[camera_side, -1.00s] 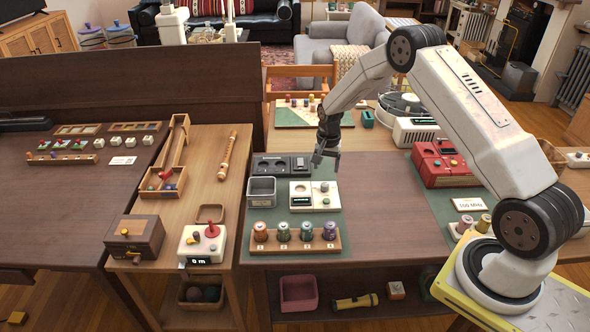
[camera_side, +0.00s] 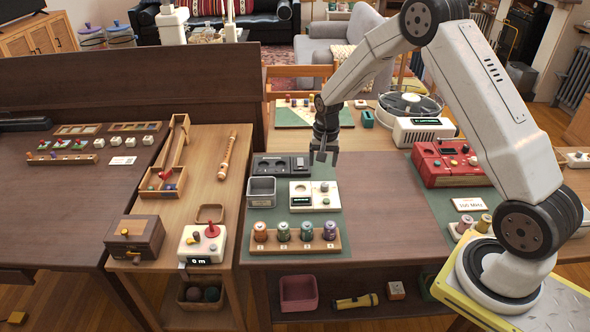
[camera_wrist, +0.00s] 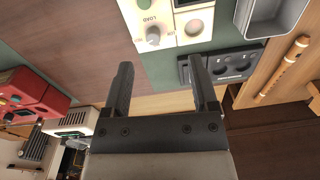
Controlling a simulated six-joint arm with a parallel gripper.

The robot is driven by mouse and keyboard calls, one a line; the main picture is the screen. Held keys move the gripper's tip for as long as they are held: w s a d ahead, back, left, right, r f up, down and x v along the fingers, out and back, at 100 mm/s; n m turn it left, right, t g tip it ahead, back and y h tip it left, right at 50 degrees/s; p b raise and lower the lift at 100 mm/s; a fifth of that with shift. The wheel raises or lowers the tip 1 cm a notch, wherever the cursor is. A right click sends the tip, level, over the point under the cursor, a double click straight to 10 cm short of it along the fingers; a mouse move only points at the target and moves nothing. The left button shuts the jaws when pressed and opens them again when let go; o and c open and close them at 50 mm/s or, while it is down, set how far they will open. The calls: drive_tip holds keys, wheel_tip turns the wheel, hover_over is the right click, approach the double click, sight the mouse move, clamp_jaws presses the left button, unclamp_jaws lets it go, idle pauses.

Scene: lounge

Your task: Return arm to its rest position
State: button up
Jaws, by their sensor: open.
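My gripper (camera_side: 323,155) is open and empty in the side view. It hangs over the table near the back edge of the green mat (camera_side: 338,228), above and behind a cream device (camera_side: 315,195). In the wrist view my gripper (camera_wrist: 158,85) shows two dark fingers spread apart with nothing between them. The cream device (camera_wrist: 170,22) with its knob and the black device (camera_wrist: 234,68) also show there. My arm reaches in from the right with its elbow raised.
Bare table (camera_side: 385,205) lies between the mats.

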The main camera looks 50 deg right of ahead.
drive_tip(key=s+a+r+n+t, duration=0.1)
drive_tip(key=s+a+r+n, duration=0.3)
drive_tip(key=s+a, duration=0.3)
drive_tip(key=s+a+r+n+t, duration=0.1)
drive_tip(key=s+a+r+n, duration=0.4)
drive_tip(key=s, duration=0.7)
drive_tip(key=shift+s+a+r+n, duration=0.25)
drive_tip(key=shift+s+a+n, duration=0.15)
drive_tip(key=shift+a, duration=0.5)
